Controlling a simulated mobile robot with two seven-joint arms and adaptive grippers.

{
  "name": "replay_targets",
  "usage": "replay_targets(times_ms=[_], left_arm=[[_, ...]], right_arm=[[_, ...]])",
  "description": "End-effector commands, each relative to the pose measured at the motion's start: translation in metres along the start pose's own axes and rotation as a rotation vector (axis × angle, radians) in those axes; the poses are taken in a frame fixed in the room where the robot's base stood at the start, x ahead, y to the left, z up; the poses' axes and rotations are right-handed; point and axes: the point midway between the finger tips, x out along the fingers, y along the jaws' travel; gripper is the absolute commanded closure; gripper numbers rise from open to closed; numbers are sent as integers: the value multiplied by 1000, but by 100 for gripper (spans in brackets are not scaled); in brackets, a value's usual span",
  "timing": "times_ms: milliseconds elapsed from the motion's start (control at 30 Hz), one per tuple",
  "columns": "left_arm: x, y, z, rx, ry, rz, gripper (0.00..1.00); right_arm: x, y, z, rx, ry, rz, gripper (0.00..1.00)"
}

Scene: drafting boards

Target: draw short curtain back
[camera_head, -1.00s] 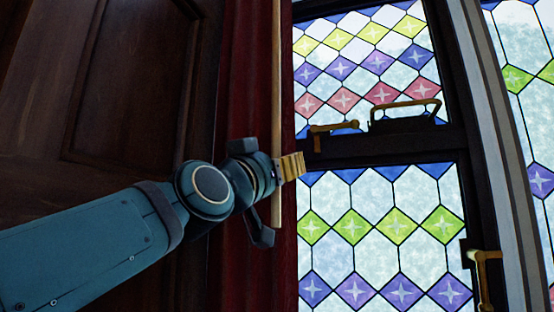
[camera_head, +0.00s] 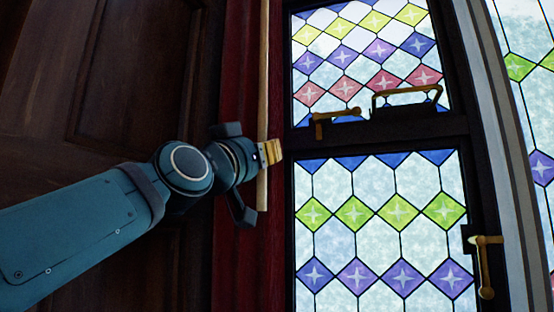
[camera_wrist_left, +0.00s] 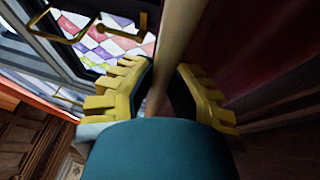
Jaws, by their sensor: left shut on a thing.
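The short curtain (camera_head: 234,88) is dark red and hangs bunched in a narrow strip at the left side of the window. A pale wooden rod (camera_head: 263,70) hangs upright along the curtain's right edge. My left gripper (camera_head: 270,152) is shut on the rod near its lower end. In the left wrist view the rod (camera_wrist_left: 175,45) runs between the yellow fingers of my left gripper (camera_wrist_left: 165,95), and the red curtain (camera_wrist_left: 255,45) is to the right. My left gripper hides part of the rod and curtain. My right gripper is not in view.
The stained-glass window (camera_head: 375,220) fills the middle, with a dark frame. Brass handles stick out at the mid rail (camera_head: 405,97) and the lower right (camera_head: 485,265). Dark wood panelling (camera_head: 100,90) stands behind my left arm.

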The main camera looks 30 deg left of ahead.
Motion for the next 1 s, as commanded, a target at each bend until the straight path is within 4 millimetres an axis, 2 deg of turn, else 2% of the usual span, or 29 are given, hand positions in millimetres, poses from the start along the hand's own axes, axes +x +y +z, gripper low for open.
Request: replay_targets(times_ms=[33,133,433,467,533,867,1000], left_arm=[[-3,-6,-2,-2,11,-1,100],[-4,-13,-2,1,8,-2,100],[-3,-15,-3,2,5,-3,100],[-3,-15,-3,2,5,-3,80],[-3,-15,-3,2,5,-3,55],[-4,-15,-2,2,2,-2,53],[-14,-14,-3,3,3,0,53]], right_arm=[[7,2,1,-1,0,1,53],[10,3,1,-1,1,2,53],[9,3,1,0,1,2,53],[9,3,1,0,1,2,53],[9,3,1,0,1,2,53],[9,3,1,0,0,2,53],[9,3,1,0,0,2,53]])
